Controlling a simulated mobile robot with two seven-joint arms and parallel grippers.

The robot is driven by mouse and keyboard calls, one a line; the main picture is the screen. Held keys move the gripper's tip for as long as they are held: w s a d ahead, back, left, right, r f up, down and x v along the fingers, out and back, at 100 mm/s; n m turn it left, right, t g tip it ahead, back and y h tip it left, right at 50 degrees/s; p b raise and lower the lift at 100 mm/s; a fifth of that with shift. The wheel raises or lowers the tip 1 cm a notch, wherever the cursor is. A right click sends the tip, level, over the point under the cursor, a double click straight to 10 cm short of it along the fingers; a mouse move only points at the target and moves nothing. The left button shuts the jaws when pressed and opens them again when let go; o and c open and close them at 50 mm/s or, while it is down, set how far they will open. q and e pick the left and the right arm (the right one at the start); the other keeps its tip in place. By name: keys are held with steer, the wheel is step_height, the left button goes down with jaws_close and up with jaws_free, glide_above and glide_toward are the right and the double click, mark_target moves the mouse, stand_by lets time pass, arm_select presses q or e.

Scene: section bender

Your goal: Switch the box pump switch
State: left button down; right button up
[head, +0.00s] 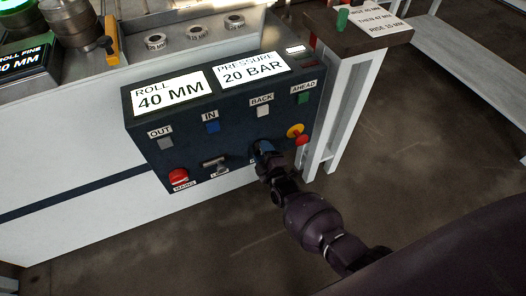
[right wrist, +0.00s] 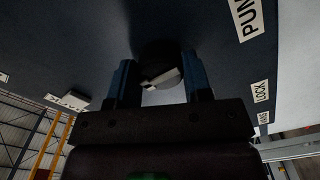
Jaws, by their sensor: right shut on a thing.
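The dark control box (head: 190,120) is fixed to the front of the white machine. My right gripper (head: 262,150) is at the lower front of the box, right of the lock switch (head: 214,163), and covers the pump switch in the head view. In the right wrist view, its two blue fingers (right wrist: 160,88) stand either side of the round dark pump switch (right wrist: 158,55) with a pale pointer, and are shut on it. The partly cut-off pump label (right wrist: 246,15) shows beside it. My left gripper is in neither view.
A red mains knob (head: 178,175) is at the box's lower left. A red and yellow button (head: 297,134) is right of my gripper. OUT, IN, BACK and AHEAD buttons run above. A side table (head: 350,45) stands close on the right.

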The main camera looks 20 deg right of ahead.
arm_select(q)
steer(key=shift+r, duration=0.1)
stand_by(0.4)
arm_select(e)
steer(key=o, duration=0.9)
steer(key=shift+s, duration=0.15)
